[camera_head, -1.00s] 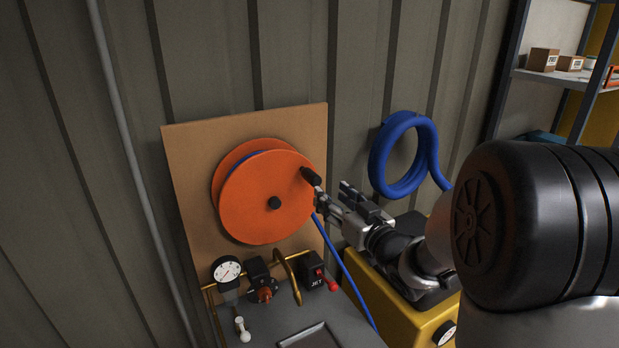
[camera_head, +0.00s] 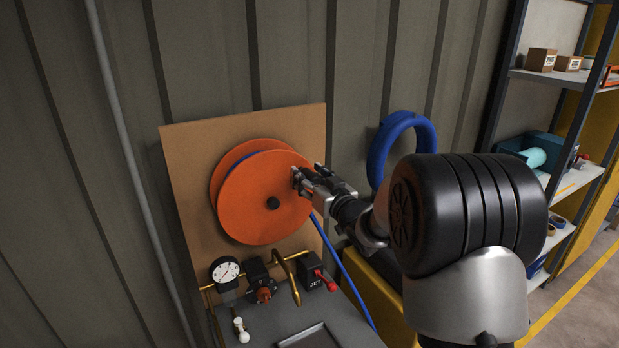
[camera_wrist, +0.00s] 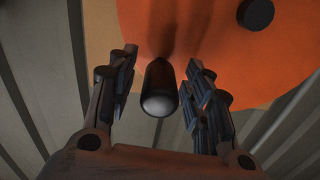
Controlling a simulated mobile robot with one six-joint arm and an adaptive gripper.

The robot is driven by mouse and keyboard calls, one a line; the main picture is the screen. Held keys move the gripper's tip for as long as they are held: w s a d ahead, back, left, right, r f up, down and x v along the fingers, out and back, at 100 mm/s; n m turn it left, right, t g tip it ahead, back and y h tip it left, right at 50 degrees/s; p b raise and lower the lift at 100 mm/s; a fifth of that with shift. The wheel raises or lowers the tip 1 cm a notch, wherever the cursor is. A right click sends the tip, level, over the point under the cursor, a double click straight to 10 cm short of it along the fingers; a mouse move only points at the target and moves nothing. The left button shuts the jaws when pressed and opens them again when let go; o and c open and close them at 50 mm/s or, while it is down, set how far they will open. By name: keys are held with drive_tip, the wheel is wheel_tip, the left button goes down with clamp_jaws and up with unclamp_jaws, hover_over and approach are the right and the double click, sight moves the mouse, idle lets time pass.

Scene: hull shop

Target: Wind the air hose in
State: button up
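The orange hose reel (camera_head: 250,215) is mounted on a brown board, with a dark hub at its middle. A blue air hose (camera_head: 345,262) runs down from the reel's right side; some blue shows behind the front disc. The reel's dark crank handle (camera_wrist: 160,88) points at the camera in the wrist view, between my two fingers. My gripper (camera_head: 298,178) is at the reel's upper right, where it hides the handle in the head view. In the wrist view my gripper (camera_wrist: 163,68) is open, with a gap on each side of the handle.
Below the reel are a gauge (camera_head: 225,270), brass pipes, valves and a JET switch box (camera_head: 316,277) with a red lever. A blue hose coil (camera_head: 405,135) hangs on the wall behind my arm. A shelf unit (camera_head: 560,80) stands at right.

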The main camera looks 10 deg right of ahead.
clamp_jaws()
idle(0.4)
